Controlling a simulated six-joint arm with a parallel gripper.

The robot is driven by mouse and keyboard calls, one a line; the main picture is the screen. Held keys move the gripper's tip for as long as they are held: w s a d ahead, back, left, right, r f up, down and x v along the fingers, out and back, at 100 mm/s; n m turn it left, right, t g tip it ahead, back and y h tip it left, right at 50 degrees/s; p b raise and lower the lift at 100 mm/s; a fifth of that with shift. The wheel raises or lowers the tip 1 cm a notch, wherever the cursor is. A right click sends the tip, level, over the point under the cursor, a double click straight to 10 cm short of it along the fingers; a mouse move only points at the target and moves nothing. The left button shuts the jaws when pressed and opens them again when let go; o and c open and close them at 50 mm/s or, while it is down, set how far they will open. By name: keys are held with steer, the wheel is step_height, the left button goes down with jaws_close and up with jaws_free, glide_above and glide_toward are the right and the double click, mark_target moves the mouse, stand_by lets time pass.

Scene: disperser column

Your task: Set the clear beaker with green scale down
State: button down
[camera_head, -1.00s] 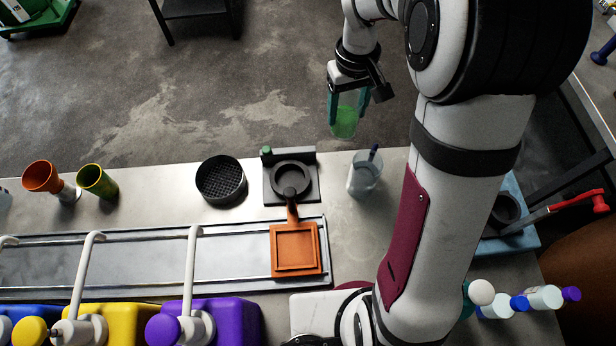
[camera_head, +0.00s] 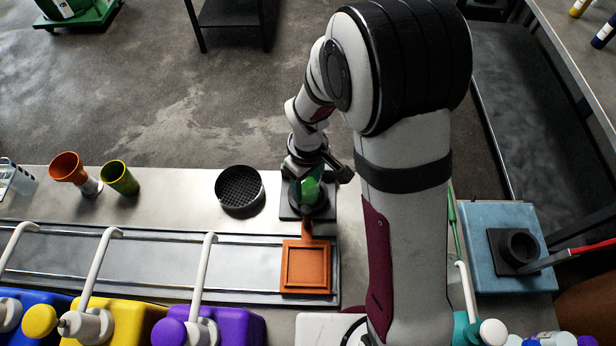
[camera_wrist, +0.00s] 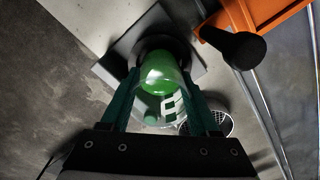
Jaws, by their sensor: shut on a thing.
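The clear beaker with green scale (camera_head: 310,190) is between the fingers of my gripper (camera_head: 309,190), over the black square stand (camera_head: 291,211) on the bench. A dark ring on the stand (camera_wrist: 118,62) shows behind the beaker. I cannot tell whether the beaker touches the stand.
An orange square tray with a handle (camera_head: 306,291) lies just in front of the stand. A black mesh-bottomed dish (camera_head: 240,188) is to the left. Purple (camera_head: 235,328) and yellow (camera_head: 128,322) jugs line the front.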

steer(key=shift+f, duration=0.1)
steer(key=shift+c, duration=0.6)
jaws_free()
step_height(320, 180, up, 13)
steer(key=s+d+r+m+y, duration=0.1)
steer(key=s+d+r+m, duration=0.1)
steer(key=s+m, duration=0.5)
steer(key=s+d+r+m, duration=0.1)
steer(key=s+d+m, duration=0.4)
steer(key=s, duration=0.7)
steer(key=m, duration=0.2)
steer(key=shift+s+d+r+m+y, duration=0.2)
steer(key=shift+d+r+m+y, duration=0.1)
steer(key=shift+r+y, duration=0.1)
